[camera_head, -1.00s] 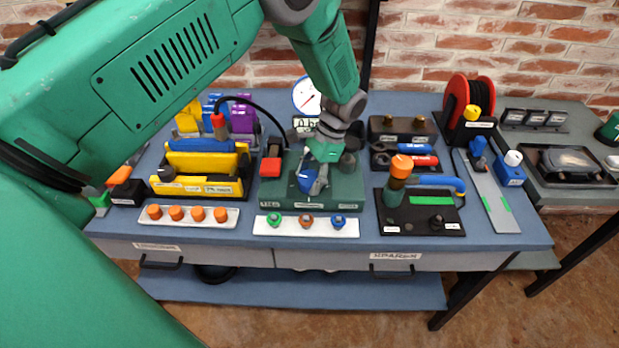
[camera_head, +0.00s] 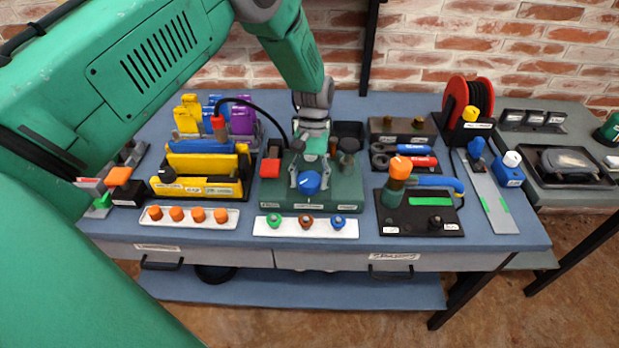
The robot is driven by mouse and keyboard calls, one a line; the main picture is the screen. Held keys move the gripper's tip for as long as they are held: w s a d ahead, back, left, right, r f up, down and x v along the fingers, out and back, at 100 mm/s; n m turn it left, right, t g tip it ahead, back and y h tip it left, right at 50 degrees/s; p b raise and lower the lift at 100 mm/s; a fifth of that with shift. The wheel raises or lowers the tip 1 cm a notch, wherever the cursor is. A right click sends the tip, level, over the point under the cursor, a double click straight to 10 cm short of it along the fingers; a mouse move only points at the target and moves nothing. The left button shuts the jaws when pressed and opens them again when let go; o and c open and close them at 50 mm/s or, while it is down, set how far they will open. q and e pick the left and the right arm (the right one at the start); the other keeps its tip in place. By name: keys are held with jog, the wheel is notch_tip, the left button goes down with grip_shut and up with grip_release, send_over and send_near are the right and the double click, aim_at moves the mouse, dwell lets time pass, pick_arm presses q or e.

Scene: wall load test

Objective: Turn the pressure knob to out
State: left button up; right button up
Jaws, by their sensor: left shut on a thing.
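The blue pressure knob (camera_head: 309,184) sits at the front of a dark green unit (camera_head: 345,190) in the middle of the bench. My left gripper (camera_head: 309,178) comes down from above and behind, shut on the knob with a finger at each side. The labels along the front of the unit are too small to read, and the setting of the knob cannot be told. The gauge behind the unit is hidden by my arm. My right gripper is not in view.
A red block (camera_head: 270,168) stands at the unit's left. A yellow rack (camera_head: 205,188) is further left. A white strip with three small knobs (camera_head: 306,226) lies in front. A black plate with an orange-topped handle (camera_head: 422,213) is to the right.

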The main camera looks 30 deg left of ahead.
pick_arm(q)
jog(key=n, duration=0.2)
jog(key=n+t+h+p, duration=0.1)
jog(key=n, duration=0.2)
jog(key=shift+w+r+n+t+h, duration=0.15)
jog(key=shift+n+t+h, duration=0.15)
jog(key=shift+n+t+h+p, duration=0.3)
jog(key=shift+n+t+p, duration=0.55)
jog(key=shift+n, duration=1.45)
jog(key=o, duration=1.2)
jog(key=shift+c, duration=0.2)
jog(key=shift+a+f, duration=0.1)
jog(key=shift+f, duration=0.1)
jog(key=shift+r, duration=0.15)
jog(key=v, duration=1.1)
jog(key=shift+w+a+r, duration=0.2)
jog(key=shift+a, duration=0.15)
